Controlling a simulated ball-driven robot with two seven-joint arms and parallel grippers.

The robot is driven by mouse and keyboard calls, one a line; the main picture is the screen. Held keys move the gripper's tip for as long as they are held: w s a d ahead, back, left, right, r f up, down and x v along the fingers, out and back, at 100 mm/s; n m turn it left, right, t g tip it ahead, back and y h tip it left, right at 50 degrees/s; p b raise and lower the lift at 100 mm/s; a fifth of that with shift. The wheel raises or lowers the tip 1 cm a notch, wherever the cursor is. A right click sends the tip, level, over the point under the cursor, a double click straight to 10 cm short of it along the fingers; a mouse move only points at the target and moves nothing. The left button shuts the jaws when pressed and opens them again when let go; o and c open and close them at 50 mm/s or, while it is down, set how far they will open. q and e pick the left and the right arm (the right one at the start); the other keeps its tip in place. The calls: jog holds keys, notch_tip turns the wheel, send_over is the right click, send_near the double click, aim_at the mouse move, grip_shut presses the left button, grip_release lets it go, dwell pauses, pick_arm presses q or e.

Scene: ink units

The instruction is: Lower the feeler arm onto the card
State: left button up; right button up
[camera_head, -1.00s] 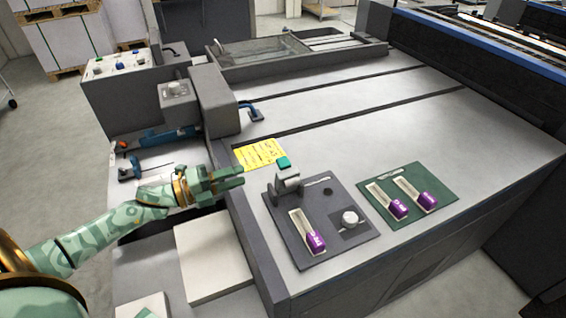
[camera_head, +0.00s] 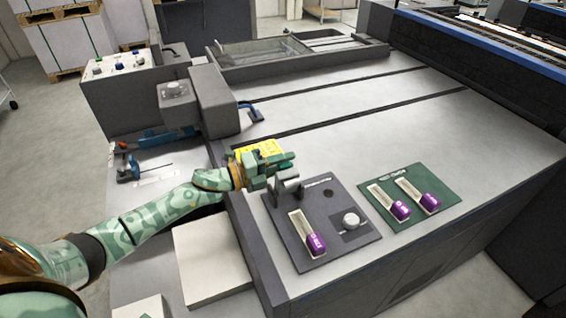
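A dark grey board (camera_head: 338,232) lies on the machine's light top. At its back left corner stands a small grey bracket with a rounded barrel (camera_head: 287,188), which may be the feeler arm. My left gripper (camera_head: 285,163) is right at the top of this bracket and covers it, so the arm's tip and any contact are hidden. The gap between the fingers cannot be made out. A yellow printed card (camera_head: 259,149) lies behind, partly covered by my gripper. A purple-and-white piece (camera_head: 315,242) and a round pale knob (camera_head: 351,220) are on the board. My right gripper is out of view.
A green board (camera_head: 447,201) with two purple-and-white pieces stands to the right. A grey housing (camera_head: 214,103) and a blue lever (camera_head: 250,110) stand behind my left arm. White blocks (camera_head: 210,262) sit at the lower left.

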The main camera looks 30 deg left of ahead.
aim_at(291, 179)
pick_arm(q)
grip_shut()
